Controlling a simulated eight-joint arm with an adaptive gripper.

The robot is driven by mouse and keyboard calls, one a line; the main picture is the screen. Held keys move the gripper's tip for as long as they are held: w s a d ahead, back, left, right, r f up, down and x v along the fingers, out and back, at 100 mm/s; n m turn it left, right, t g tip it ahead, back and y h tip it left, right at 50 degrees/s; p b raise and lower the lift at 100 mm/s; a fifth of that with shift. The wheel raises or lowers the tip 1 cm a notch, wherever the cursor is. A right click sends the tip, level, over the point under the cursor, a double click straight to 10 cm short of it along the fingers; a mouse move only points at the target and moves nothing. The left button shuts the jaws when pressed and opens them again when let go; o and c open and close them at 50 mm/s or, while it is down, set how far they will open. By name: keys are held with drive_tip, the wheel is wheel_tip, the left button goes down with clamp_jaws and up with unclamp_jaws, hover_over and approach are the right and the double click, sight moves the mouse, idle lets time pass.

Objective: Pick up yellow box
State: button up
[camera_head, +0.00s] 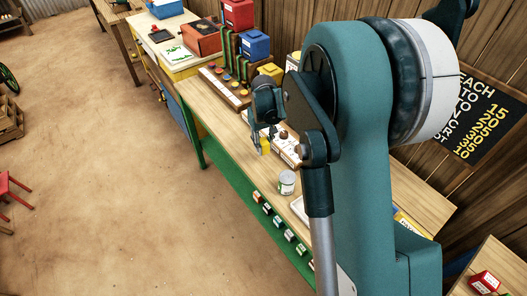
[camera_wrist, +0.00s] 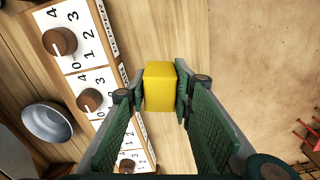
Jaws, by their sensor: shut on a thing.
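The small yellow box (camera_wrist: 159,87) is between the two green-padded fingers of my gripper (camera_wrist: 155,95) in the wrist view, with a pad against each side. My gripper is shut on it. In the head view the yellow box (camera_head: 265,146) shows under my gripper (camera_head: 262,136), near the front edge of the wooden table (camera_head: 213,112). I cannot tell whether the box touches the tabletop. A second yellow box (camera_head: 271,71) stands farther back on the table, partly hidden by my arm.
A dial board (camera_wrist: 82,60) with brown knobs and numbers lies close beside my gripper. A metal bowl (camera_wrist: 47,122) is beyond it. A white can (camera_head: 287,183) stands near the table's front edge. A blue box (camera_head: 255,44) and red box (camera_head: 237,14) are at the back.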

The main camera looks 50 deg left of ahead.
sight(264, 141)
drive_tip(key=shift+r, duration=1.95)
